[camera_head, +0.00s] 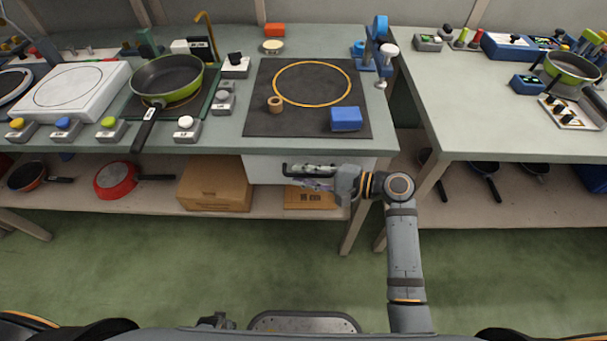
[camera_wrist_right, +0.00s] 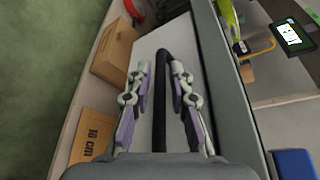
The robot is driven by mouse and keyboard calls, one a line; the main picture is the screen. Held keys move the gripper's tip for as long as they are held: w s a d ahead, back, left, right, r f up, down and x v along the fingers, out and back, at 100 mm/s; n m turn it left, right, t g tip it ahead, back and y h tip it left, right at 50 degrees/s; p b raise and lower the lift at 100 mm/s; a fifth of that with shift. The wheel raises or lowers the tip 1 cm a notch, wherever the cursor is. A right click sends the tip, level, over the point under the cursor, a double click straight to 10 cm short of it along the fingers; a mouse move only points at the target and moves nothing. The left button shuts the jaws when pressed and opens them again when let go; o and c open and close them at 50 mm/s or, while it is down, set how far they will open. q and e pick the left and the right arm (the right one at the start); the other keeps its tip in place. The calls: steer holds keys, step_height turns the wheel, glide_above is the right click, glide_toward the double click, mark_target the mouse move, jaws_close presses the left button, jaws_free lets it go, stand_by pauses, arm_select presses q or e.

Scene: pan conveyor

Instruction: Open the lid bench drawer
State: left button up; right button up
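The drawer (camera_head: 262,174) has a white front under the bench top, and its face also shows in the right wrist view (camera_wrist_right: 178,45). A black bar handle (camera_head: 287,169) runs along the drawer front. My right gripper (camera_head: 312,174) is at the handle. In the right wrist view the handle (camera_wrist_right: 162,95) lies between the two fingers of my right gripper (camera_wrist_right: 160,72), with a narrow gap on each side. The gripper is open around the handle. Its fingers hide part of the handle in the head view.
On the bench top (camera_head: 235,140), a dark mat (camera_head: 290,125) holds a blue block (camera_head: 346,119) and a small brown ring (camera_head: 275,104). A green pan (camera_head: 168,77) stands to the left. Cardboard boxes (camera_head: 215,183) sit on the shelf below. The green floor in front is clear.

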steer(key=shift+a, duration=0.15)
jaws_close()
stand_by(0.4)
